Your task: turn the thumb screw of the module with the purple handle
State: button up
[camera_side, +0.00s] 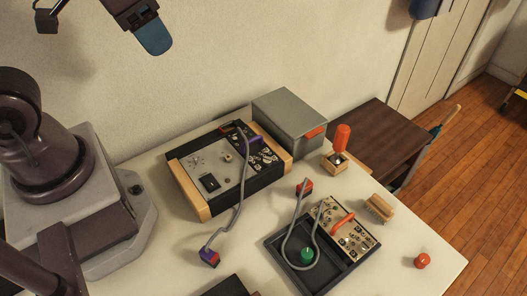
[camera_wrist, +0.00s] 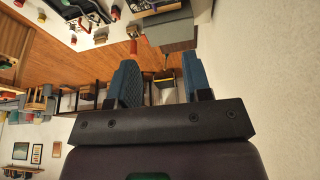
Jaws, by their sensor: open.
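A purple handle (camera_side: 250,138) stands at the back of a synth case (camera_side: 190,200) with wooden side cheeks in the side view. The module under it is dark with small knobs; its thumb screw is too small to tell apart. A paler panel fills the left of this case. A second module with a red handle (camera_side: 343,223) sits at the back of a black case (camera_side: 318,283). My gripper (camera_side: 153,38) is high above the table near the wall, far from both modules. In the wrist view my gripper (camera_wrist: 158,72) is open, its two blue fingers apart with nothing held between them.
A grey box (camera_side: 290,118) stands behind the wooden-sided case. Grey cables (camera_side: 238,195) cross both cases. The air around my gripper is clear except the wall.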

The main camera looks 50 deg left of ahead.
jog(key=w+d+f+m+g, duration=0.3)
jog(key=w+f+m, duration=0.1)
jog(key=w+f, duration=0.1)
jog(key=m+g, duration=0.1)
jog(key=m, duration=1.5)
send_near(267, 159)
notch_tip(267, 159, down, 9)
jog(key=shift+d, duration=0.1)
grip_shut()
